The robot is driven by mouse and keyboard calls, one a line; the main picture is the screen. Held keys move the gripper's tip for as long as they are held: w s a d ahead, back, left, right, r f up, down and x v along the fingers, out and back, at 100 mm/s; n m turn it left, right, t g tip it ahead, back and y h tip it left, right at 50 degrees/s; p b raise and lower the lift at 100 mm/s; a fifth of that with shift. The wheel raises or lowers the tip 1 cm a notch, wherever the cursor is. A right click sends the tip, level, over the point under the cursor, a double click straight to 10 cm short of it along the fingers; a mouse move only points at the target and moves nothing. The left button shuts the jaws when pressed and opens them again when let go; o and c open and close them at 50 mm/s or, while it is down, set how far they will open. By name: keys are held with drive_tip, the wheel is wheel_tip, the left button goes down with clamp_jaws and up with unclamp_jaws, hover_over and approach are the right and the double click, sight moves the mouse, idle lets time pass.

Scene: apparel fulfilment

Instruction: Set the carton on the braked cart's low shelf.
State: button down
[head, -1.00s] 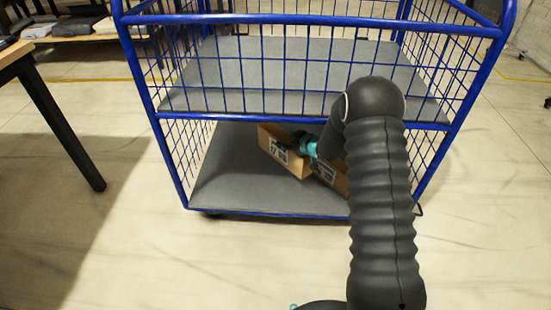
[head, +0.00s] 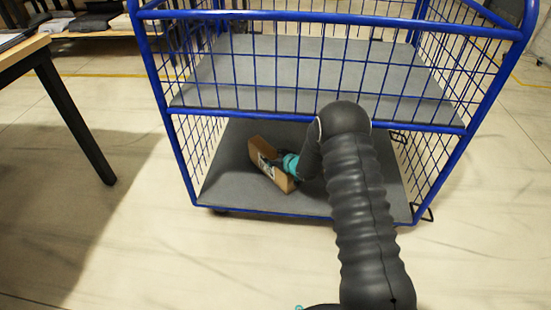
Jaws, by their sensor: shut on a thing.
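The brown carton (head: 257,152), with a printed label on its side, is inside the lower bay of the blue wire cart (head: 183,161). It looks tilted, over the left-middle of the grey low shelf (head: 240,198). My gripper (head: 277,163), dark with teal parts, reaches in from the right and is shut on the carton. The fingertips are small and partly hidden against it. I cannot tell whether the carton's lower edge touches the shelf or hangs just above it. My arm hides the right part of the low shelf.
A grey upper shelf (head: 300,75) with a blue front rail and mesh lies above my forearm. Mesh sides bound the lower bay. A table (head: 20,55) stands at the left. The low shelf's left and front parts are bare.

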drive_tip(key=shift+f, duration=0.25)
drive_tip(key=shift+c, duration=1.2)
unclamp_jaws()
drive_tip(key=shift+r, duration=0.15)
drive_tip(key=v, duration=1)
drive_tip(key=shift+s+d+r, duration=0.2)
drive_tip(key=shift+d, duration=0.05)
drive_tip(key=shift+s+d+r, duration=0.25)
drive_tip(key=shift+s+d, duration=0.1)
drive_tip(key=shift+s, duration=0.15)
drive_tip(key=shift+f, duration=0.1)
